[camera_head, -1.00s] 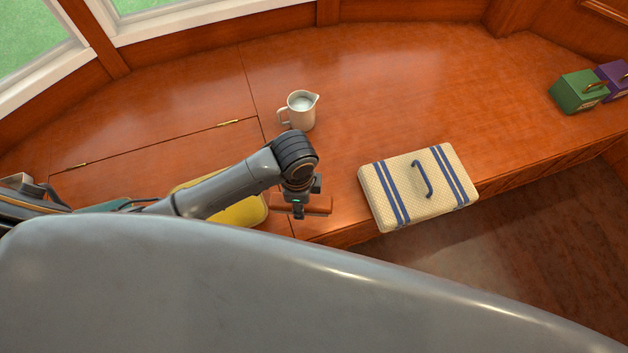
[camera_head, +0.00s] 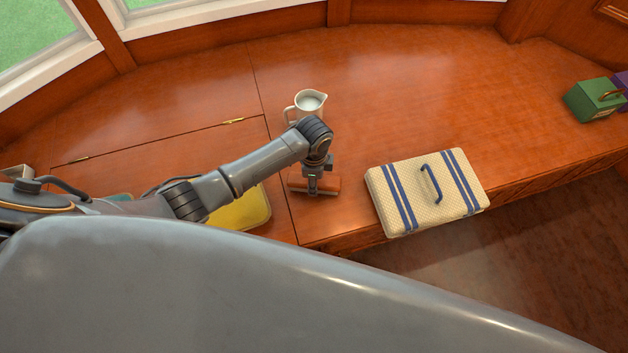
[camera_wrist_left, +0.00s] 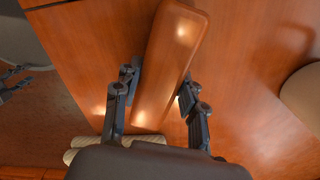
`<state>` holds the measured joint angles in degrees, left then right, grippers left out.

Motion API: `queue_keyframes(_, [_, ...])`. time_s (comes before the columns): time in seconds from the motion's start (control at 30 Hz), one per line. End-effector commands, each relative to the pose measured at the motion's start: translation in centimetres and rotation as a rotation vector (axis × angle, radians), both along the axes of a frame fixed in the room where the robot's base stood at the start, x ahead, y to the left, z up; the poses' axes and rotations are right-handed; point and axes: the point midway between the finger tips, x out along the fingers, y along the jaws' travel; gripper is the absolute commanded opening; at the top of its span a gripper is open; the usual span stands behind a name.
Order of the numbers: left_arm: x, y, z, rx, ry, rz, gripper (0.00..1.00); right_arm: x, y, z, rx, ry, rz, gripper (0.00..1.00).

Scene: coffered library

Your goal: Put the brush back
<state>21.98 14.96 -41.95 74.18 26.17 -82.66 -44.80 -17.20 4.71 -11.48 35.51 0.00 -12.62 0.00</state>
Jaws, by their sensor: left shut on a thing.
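The brush (camera_head: 329,184) has a reddish-brown wooden body. My left gripper (camera_head: 313,189) is shut on it at the bench's front part, between a yellow item and the woven case. In the left wrist view the brush (camera_wrist_left: 168,62) lies lengthwise between the two fingers (camera_wrist_left: 158,97), one on each long side. Its underside is hidden, and I cannot tell whether it touches the bench. Dark jointed parts at the left edge of the wrist view look like my right gripper (camera_wrist_left: 14,84), cut off and too small to read.
A wooden bench (camera_head: 400,95) curves under the windows. A cream jug (camera_head: 310,101) stands just behind my left wrist. A woven case with blue stripes (camera_head: 408,178) lies to the right. A yellow item (camera_head: 245,209) is partly under my arm. A green box (camera_head: 594,99) stands far right.

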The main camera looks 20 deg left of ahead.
Motion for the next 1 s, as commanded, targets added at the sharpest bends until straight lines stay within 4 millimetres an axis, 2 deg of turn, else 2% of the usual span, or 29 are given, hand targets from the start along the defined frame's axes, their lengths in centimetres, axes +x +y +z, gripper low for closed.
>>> queue_keyframes(0.37, [0.0,0.0,-0.5,-0.001,-0.001,-0.001,0.16,0.1,0.0,-0.1,0.0,-0.001,0.0,0.4])
queue_keyframes(0.4, [0.0,0.0,-0.5,0.0,-0.001,-0.001,0.43,0.1,0.0,-0.2,0.0,-0.001,0.0,0.4])
queue_keyframes(0.5, [0.0,0.0,-0.5,0.0,-0.001,-0.001,0.63,0.1,0.0,-0.1,0.0,-0.001,0.0,0.4])
queue_keyframes(0.83, [0.0,0.0,-0.3,0.0,-0.002,-0.001,0.64,0.1,0.2,0.0,0.002,-0.002,-0.001,0.4])
queue_keyframes(1.0, [0.1,0.0,1.5,-0.001,-0.004,0.0,0.64,0.1,0.3,0.5,0.004,-0.001,-0.002,0.4])
